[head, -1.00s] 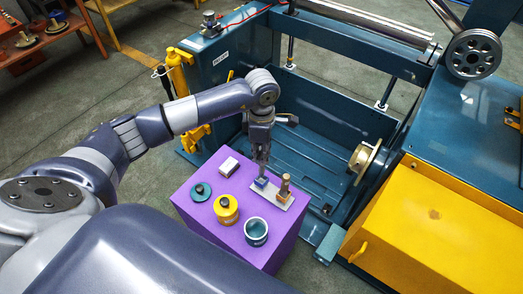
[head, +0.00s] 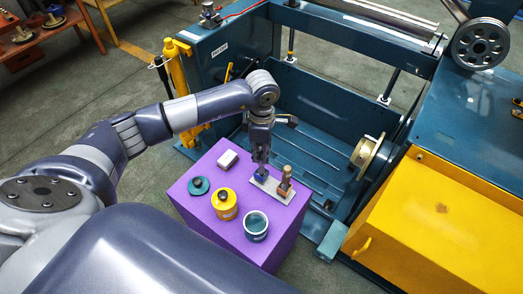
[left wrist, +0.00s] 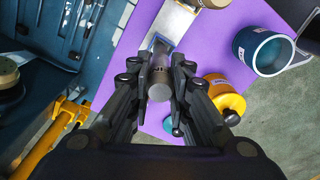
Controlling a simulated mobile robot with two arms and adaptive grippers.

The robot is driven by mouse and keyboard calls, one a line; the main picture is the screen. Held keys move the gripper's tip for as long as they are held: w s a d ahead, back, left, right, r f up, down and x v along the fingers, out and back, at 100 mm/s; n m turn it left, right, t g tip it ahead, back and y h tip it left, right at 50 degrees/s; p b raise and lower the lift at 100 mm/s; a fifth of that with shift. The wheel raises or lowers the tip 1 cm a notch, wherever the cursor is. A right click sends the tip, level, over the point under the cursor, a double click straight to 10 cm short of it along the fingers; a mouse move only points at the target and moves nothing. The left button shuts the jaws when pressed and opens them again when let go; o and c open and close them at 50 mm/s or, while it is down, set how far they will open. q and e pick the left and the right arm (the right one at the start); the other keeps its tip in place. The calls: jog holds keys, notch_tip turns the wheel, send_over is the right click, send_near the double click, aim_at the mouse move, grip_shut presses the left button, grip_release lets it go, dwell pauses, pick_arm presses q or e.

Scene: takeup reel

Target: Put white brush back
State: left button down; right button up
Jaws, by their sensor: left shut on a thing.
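My left gripper (head: 261,160) points down over the left end of a pale flat holder (head: 274,189) on the purple table (head: 215,222). It is shut on a brush; the brush's dark grey round handle (left wrist: 160,78) stands between the fingers in the left wrist view. Its lower part (head: 261,174) looks blue in the head view, at the holder's surface; I cannot tell whether it touches. No white shows clearly on it. A second brush with a brown handle (head: 285,180) stands upright at the holder's right end. My right gripper is not in view.
The blue machine frame (head: 310,160) rises behind the table, and a yellow box (head: 420,215) stands at right.

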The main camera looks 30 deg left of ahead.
pick_arm(q)
jog(key=shift+f+b, duration=0.6)
jog(key=shift+f, duration=0.3)
jog(key=c, duration=0.6)
grip_release()
jog(key=shift+r, duration=0.1)
jog(key=shift+r+p, duration=1.65)
jog(key=shift+r, duration=0.85)
jog(key=shift+r+p, duration=1.45)
jog(key=shift+r, duration=1.05)
